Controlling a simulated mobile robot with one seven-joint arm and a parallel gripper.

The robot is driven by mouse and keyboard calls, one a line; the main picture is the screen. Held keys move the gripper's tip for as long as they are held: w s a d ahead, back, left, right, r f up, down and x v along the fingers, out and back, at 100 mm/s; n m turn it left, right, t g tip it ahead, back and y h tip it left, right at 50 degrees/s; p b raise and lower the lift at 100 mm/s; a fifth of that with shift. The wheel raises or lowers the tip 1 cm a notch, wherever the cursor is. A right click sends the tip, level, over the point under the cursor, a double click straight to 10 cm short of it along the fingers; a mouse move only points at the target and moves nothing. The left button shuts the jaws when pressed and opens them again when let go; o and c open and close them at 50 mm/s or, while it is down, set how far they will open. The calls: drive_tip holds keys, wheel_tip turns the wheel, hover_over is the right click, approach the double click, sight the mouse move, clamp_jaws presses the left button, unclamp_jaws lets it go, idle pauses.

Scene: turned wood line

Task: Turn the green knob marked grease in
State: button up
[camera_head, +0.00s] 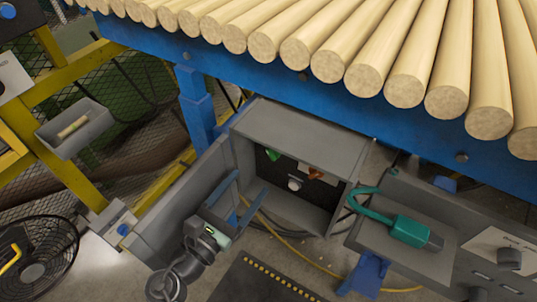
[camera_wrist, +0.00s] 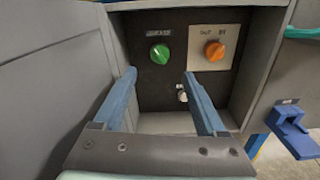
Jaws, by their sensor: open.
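The green knob (camera_wrist: 160,54) is on the dark back panel inside an open grey cabinet, under a small label too blurred to read fully. In the head view the green knob (camera_head: 273,155) is partly hidden by the cabinet's top edge. My gripper (camera_wrist: 160,73) is open and empty, with its two blue fingers pointing into the cabinet. The green knob shows between and just above the fingertips in the wrist view, apart from them. In the head view my gripper (camera_head: 250,182) is at the cabinet's front opening.
An orange knob (camera_wrist: 214,51) on a pale plate is right of the green one, and a small white knob (camera_wrist: 182,95) is below. The cabinet walls (camera_head: 305,135) enclose them. The open door (camera_wrist: 45,90) stands left.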

sight(270, 156)
drive_tip(key=b+x, duration=0.1)
drive_tip(key=x, duration=0.8)
drive_tip(key=shift+w+d+b, duration=0.1)
drive_tip(key=shift+w+b, duration=0.1)
drive_tip(key=shift+b, duration=0.15)
clamp_jaws()
